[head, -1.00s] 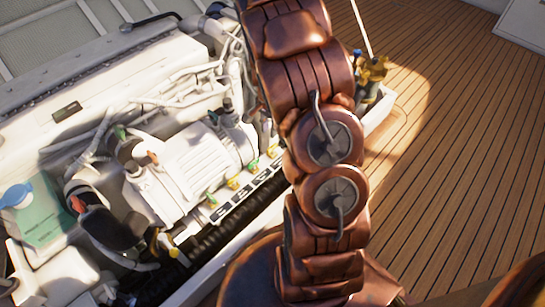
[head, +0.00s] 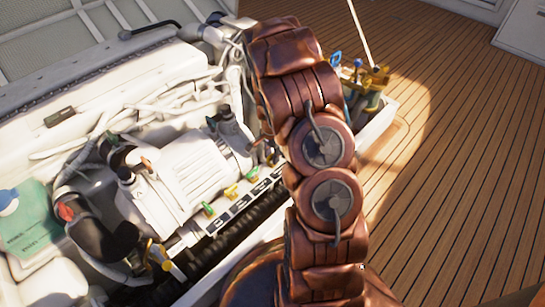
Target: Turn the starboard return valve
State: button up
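A cluster of brass valves (head: 376,76) stands at the far right corner of the engine hatch, beside my arm. Blue handles (head: 336,58) show on it, partly hidden by the arm. A row of small green and yellow valve handles (head: 231,190) runs along the front of the engine above a labelled strip. I cannot tell which of these is the starboard return valve. My copper-coloured arm rises through the middle of the view and covers the right part of the engine. My gripper is not visible.
The white engine (head: 190,175) fills the left. A green-labelled tank (head: 30,222) with a blue cap stands at its left end. A yellow-handled valve (head: 160,258) sits low in front. A thin pole (head: 357,32) rises behind the brass valves. The wooden deck (head: 460,150) at right is clear.

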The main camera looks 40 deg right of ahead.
grip_shut()
dwell(0.3)
